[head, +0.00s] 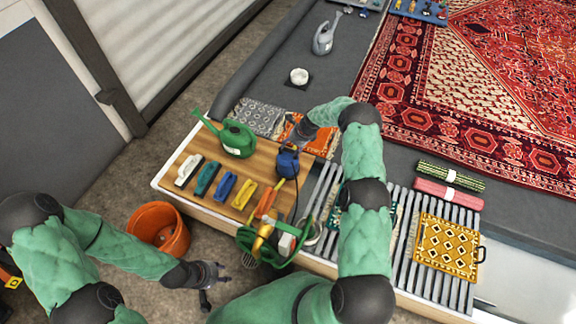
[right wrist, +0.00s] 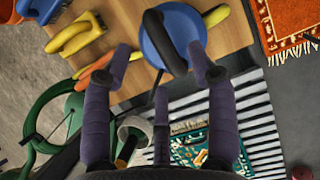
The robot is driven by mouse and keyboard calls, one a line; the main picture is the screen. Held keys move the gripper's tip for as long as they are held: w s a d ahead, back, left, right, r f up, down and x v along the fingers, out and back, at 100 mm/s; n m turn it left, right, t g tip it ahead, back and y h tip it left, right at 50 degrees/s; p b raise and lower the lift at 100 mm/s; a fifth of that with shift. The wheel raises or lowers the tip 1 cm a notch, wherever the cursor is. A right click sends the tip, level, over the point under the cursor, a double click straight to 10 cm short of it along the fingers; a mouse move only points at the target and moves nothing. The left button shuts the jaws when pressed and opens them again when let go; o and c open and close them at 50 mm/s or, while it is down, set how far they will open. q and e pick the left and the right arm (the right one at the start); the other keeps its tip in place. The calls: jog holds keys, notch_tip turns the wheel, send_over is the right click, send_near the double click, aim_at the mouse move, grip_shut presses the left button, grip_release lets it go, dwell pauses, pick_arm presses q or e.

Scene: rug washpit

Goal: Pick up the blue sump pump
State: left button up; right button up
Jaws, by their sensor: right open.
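The blue sump pump (head: 287,162) stands on the wooden board by the slatted rack, with a dark cable running down from it. In the right wrist view the pump (right wrist: 183,22) shows from above as a round blue body with a dark handle arching over it. My right gripper (head: 296,141) is just above the pump in the head view, partly hiding its top. In the wrist view its open fingers (right wrist: 160,65) lie on either side of the pump's near edge; contact cannot be told. My left gripper (head: 212,279) hangs empty and open, low at the front, away from the board.
An orange bucket (head: 160,228) stands on the floor at left. The slatted rack (head: 405,250) holds a yellow patterned mat (head: 448,247).

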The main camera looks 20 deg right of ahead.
aim_at(288, 150)
jog(key=b+x, duration=0.1)
jog(key=x, duration=0.2)
jog(key=shift+f, duration=0.1)
grip_shut()
jog(key=shift+w+d, duration=0.1)
jog(key=shift+w, duration=0.05)
jog(key=shift+r, duration=0.25)
